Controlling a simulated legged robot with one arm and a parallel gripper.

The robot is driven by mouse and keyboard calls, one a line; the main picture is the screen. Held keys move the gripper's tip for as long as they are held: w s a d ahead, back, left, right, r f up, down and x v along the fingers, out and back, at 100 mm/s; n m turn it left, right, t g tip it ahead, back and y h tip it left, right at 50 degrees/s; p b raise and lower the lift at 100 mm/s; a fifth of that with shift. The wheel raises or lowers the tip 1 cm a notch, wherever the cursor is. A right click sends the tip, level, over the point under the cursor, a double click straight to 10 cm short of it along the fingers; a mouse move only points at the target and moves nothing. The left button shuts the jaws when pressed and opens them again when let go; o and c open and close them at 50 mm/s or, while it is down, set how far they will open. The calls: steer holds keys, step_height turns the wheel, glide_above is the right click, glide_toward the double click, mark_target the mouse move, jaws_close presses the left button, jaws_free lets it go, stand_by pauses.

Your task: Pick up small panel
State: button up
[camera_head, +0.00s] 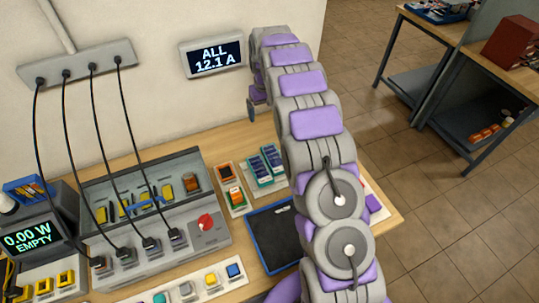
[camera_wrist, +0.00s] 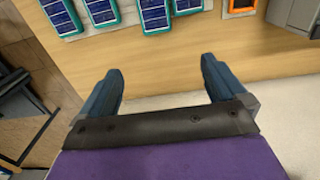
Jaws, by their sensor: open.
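Several small panels, dark blue with teal edges, lie on a pale mat on the wooden table. In the head view a small panel (camera_head: 259,172) lies left of my arm; in the wrist view one small panel (camera_wrist: 155,15) lies along the top edge among others, some cut off by the frame. My gripper (camera_wrist: 160,70) is open, with nothing between its two dark blue fingers. It is apart from the panels, over the wall-side edge of the table. In the head view my arm hides most of the gripper; only a dark finger (camera_head: 251,109) shows near the wall.
Orange-framed pieces (camera_head: 236,196) lie left of the panels. A blue-rimmed black tray (camera_head: 277,239) is nearer. A grey cable unit (camera_head: 150,235) stands at left, with cables up to a wall strip (camera_head: 77,63). A wall display (camera_head: 212,54) reads "ALL 12.1 A".

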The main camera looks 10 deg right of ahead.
step_height(320, 180, down, 3)
steer(key=d, duration=0.2)
steer(key=b, duration=0.1)
glide_above(267, 145)
steer(key=f, duration=0.9)
steer(key=shift+w+a+f, duration=0.1)
steer(key=shift+w, duration=0.2)
steer(key=shift+d+f, duration=0.5)
steer(key=shift+s+d+f, duration=0.1)
steer(key=shift+f, duration=0.15)
steer(key=f, duration=0.3)
steer(key=a+f+b, duration=0.1)
steer(key=shift+s+f, duration=0.2)
steer(key=shift+s, duration=0.1)
steer(key=shift+a, duration=0.15)
steer(key=shift+c, duration=0.2)
steer(key=shift+d, duration=0.45)
steer(key=c, duration=0.4)
steer(key=shift+a, duration=0.3)
steer(key=c, duration=0.8)
